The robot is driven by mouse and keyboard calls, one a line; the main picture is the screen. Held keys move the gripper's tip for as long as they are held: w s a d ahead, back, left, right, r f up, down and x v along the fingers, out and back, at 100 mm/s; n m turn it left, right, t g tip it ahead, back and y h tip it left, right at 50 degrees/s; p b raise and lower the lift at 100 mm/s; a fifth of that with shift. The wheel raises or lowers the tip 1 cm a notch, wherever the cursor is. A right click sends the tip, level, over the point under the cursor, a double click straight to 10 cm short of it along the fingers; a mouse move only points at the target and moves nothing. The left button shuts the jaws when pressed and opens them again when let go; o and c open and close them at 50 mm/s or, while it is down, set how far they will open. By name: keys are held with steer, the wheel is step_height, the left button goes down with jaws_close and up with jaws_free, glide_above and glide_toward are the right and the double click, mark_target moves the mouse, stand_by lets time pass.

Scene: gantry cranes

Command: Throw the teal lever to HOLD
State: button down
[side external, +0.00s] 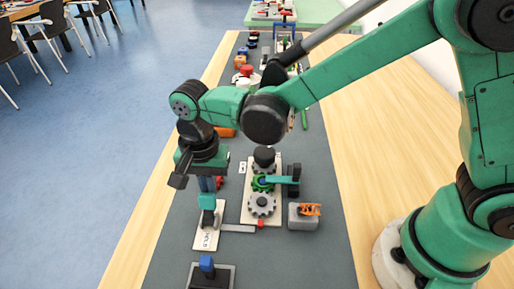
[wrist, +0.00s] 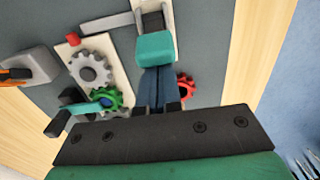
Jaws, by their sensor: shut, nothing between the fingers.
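The teal lever (side external: 208,203) stands on a pale plate (side external: 203,238) with dark lettering at its near end; the lettering is too small to read surely. In the wrist view the lever's teal handle (wrist: 155,46) is a block just beyond my fingertips, in front of a dark mount. My gripper (side external: 208,190) points down right above the lever. Its two dark blue fingers (wrist: 157,75) are shut together with nothing between them. Their tips are against or very close to the handle; I cannot tell whether they touch.
A gear board (side external: 250,208) with grey and green gears stands right of the lever. A grey block (side external: 302,222) with an orange part is farther right. A blue knob on a dark base (side external: 208,266) is nearer the camera. A grey bar (side external: 238,229) lies beside the plate.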

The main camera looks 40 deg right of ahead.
steer(key=shift+w+d, duration=0.35)
step_height(320, 180, up, 7)
stand_by(0.7)
stand_by(0.4)
steer(key=s+d+r+n+t, duration=0.1)
steer(key=s+d+n+t, duration=0.2)
steer(key=d, duration=0.5)
steer(key=s+d+r+n+t, duration=0.1)
steer(key=s+d+n+t, duration=0.2)
steer(key=d+n, duration=0.3)
steer(key=d+t, duration=0.1)
steer(key=d, duration=0.2)
steer(key=shift+r, duration=0.15)
steer(key=shift+s, duration=0.1)
